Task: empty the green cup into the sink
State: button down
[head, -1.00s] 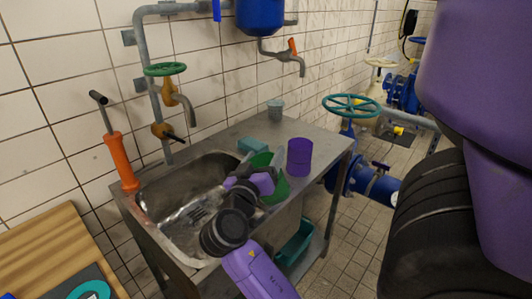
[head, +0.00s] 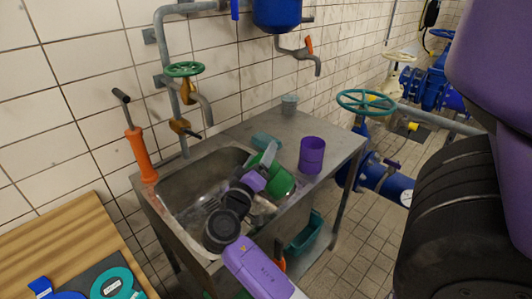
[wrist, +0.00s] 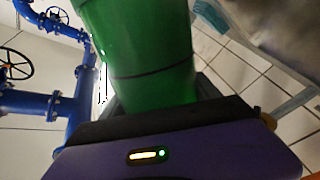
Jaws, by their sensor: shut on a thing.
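The green cup (head: 281,183) is held in my gripper (head: 268,167), which is shut on it. In the head view the cup is tilted, above the right edge of the metal sink (head: 197,177), beside the drainboard. My gripper and wrist hide part of the cup and part of the basin. In the wrist view the green cup (wrist: 140,50) fills the top middle between the fingers. Its contents cannot be seen.
A purple cup (head: 312,155) stands on the drainboard right of the green cup. A teal sponge-like block (head: 266,141) and a small grey cup (head: 289,103) lie further back. The tap (head: 188,92) and an orange-handled tool (head: 140,155) are at the left.

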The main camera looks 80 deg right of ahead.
jog(key=shift+w+f+n+t+h+p, duration=0.15)
jog(key=shift+w+f+n+t+p, duration=0.15)
jog(key=shift+n+p, duration=0.55)
jog(key=shift+w+f+n+t+h+p, duration=0.15)
jog(key=shift+f+n+p, duration=0.25)
jog(key=shift+n+p, duration=0.45)
jog(key=shift+w+f+n+t+p, duration=0.35)
jog(key=shift+f+n, duration=0.4)
jog(key=shift+n, duration=0.65)
jog(key=shift+w+f+n+t+p, duration=0.15)
jog(key=shift+w+f+n, duration=0.45)
jog(key=shift+n, duration=0.8)
jog(key=shift+w+f+n+t+p, duration=0.25)
jog(key=shift+f+n, duration=0.6)
jog(key=shift+n, duration=0.55)
jog(key=shift+w, duration=0.1)
